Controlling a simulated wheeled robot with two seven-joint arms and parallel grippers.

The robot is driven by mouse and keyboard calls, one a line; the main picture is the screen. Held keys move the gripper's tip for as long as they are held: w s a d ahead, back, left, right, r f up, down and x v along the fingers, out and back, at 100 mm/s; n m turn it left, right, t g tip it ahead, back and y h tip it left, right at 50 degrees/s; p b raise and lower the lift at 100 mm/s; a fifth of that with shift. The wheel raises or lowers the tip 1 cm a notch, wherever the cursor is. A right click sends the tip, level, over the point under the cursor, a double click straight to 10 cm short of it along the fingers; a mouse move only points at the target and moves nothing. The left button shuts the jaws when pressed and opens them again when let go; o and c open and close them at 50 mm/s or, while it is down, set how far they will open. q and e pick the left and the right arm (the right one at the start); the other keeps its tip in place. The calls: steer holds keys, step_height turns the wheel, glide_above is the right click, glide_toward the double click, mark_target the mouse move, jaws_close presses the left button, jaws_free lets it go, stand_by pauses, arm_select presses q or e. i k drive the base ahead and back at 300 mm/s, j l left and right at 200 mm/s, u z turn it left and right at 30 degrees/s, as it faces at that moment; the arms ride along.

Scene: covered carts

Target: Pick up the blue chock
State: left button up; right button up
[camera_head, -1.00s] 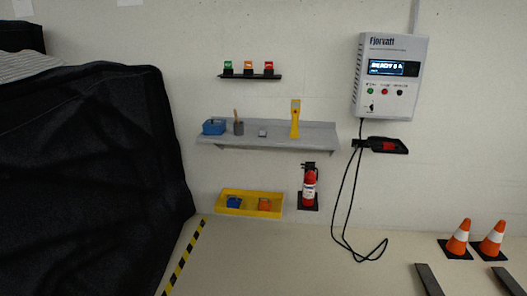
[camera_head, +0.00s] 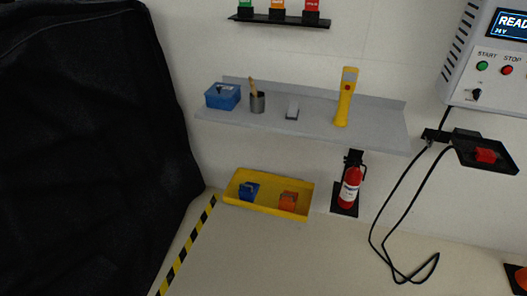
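The blue chock (camera_head: 249,191) lies in the left half of a shallow yellow tray (camera_head: 268,208) near the wall's foot. An orange chock (camera_head: 288,201) lies in the same tray to its right, apart from it. Neither of my grippers shows in the head view.
A grey shelf (camera_head: 310,124) above the tray holds a blue box (camera_head: 223,97), a cup (camera_head: 257,102) and a yellow handheld device (camera_head: 345,97). A fire extinguisher (camera_head: 349,188) stands right of the tray. A black-covered cart (camera_head: 90,150) fills the left. Floor before the tray is clear.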

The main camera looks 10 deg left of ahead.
mark_target(248, 192)
steer(key=i+u, duration=0.1)
steer(key=i, duration=0.4)
steer(key=i+l+u, duration=0.15)
steer(key=i, duration=0.3)
steer(key=i+l+u, duration=0.1)
steer(key=i, duration=0.4)
steer(key=i+l+u, duration=0.15)
steer(key=i, duration=0.3)
